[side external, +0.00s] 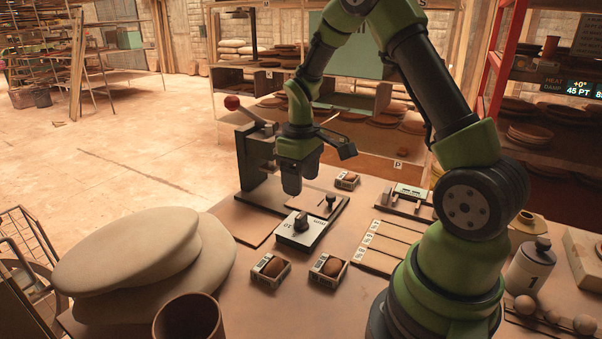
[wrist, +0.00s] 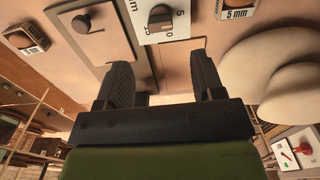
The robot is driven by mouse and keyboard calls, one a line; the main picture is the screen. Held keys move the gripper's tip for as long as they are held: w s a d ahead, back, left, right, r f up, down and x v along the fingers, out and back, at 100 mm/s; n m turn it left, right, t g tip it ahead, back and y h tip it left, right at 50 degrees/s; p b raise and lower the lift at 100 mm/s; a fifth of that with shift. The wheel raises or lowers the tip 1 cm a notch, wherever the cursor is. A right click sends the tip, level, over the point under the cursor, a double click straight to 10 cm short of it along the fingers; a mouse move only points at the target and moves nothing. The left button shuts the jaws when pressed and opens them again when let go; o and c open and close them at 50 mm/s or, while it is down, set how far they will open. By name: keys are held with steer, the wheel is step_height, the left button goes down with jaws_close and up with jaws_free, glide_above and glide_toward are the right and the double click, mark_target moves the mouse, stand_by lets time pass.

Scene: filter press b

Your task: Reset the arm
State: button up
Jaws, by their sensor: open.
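My gripper (side external: 291,187) hangs from my green and black arm over the work table, in front of the press and above the board beside the dial box. In the wrist view my gripper (wrist: 160,77) shows two dark fingers spread apart, with nothing between them. The press (side external: 257,160) is a dark upright with a lever ending in a red ball (side external: 232,103). The dial box (side external: 300,230) has a black knob and stands just in front of the gripper; it also shows at the top of the wrist view (wrist: 181,22).
Small boxes with brown lumps stand at the front (side external: 270,270), (side external: 328,270) and behind (side external: 347,180). Pale rounded slabs (side external: 140,250) are stacked at left, near a brown pot (side external: 188,318). Labelled strips (side external: 385,246), a white jar (side external: 530,268) and a ball rack (side external: 553,318) lie rightward.

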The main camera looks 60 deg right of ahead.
steer(key=shift+r, duration=0.55)
steer(key=s+a+r+m+t, duration=0.2)
steer(key=s+a+r+t, duration=0.15)
steer(key=a+r, duration=0.65)
steer(key=s+a+r+m+t+y, duration=0.1)
steer(key=s+a+r+t, duration=0.1)
steer(key=s, duration=0.3)
steer(key=s+a+r+m+t+y, duration=0.1)
steer(key=s+a+r, duration=0.2)
steer(key=s+r, duration=0.2)
steer(key=shift+s+t, duration=0.35)
steer(key=shift+s, duration=0.1)
